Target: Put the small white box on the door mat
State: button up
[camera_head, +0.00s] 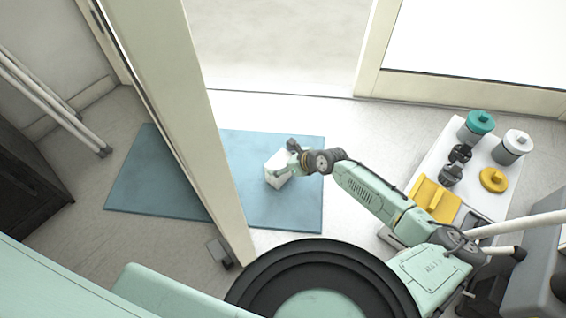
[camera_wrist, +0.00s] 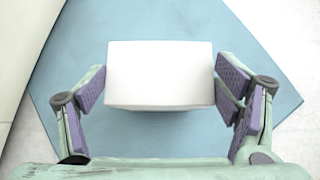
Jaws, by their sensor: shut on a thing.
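The small white box (camera_wrist: 160,73) is between the two finger pads of my gripper (camera_wrist: 160,88) in the wrist view. The pads press on its left and right sides, so my gripper is shut on it. In the head view the white box (camera_head: 278,170) appears over the right part of the blue door mat (camera_head: 290,212), with my gripper (camera_head: 290,164) at its upper right. The mat also fills much of the wrist view (camera_wrist: 160,140) behind the box. I cannot tell whether the box touches the mat or hangs just above it.
A beige door or post (camera_head: 180,100) stands across the mat's middle, left of the box. A white table (camera_head: 445,150) at right holds lidded jars (camera_head: 512,148), a yellow tray (camera_head: 437,200) and dark dumbbell-like items (camera_head: 452,172). Pale poles (camera_head: 50,100) lean at left.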

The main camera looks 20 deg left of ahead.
jog(key=o, duration=1.6)
jog(key=shift+f, duration=0.15)
jog(key=p+v, duration=0.3)
jog(key=v, duration=0.9)
jog(key=shift+p, duration=0.3)
